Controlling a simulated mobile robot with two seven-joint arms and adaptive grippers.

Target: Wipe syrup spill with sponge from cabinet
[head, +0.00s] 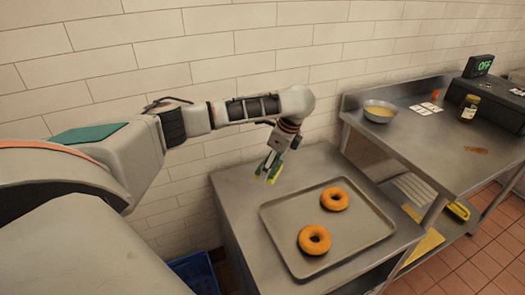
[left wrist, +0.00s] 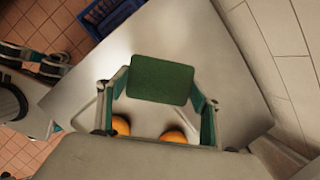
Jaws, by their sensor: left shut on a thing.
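A sponge with a green face (left wrist: 160,80) is held between the two fingers of my left gripper (head: 268,166), which is shut on it. In the head view the sponge shows as a small yellow and green piece (head: 272,178) above the left metal table, near the back-left corner of the tray. A reddish-brown syrup spill (head: 476,150) lies on the right steel counter (head: 420,160), in front of a jar with a dark body and pale label (head: 469,108). My right gripper does not show in the head view.
A metal tray (head: 280,236) with two bagels (head: 334,199) (head: 314,239) sits on the left table. A bowl (head: 379,111), white cards (head: 426,108) and a dark appliance stand on the right counter. A lower shelf holds a yellow item (head: 458,210). A blue crate (head: 196,272) is on the floor.

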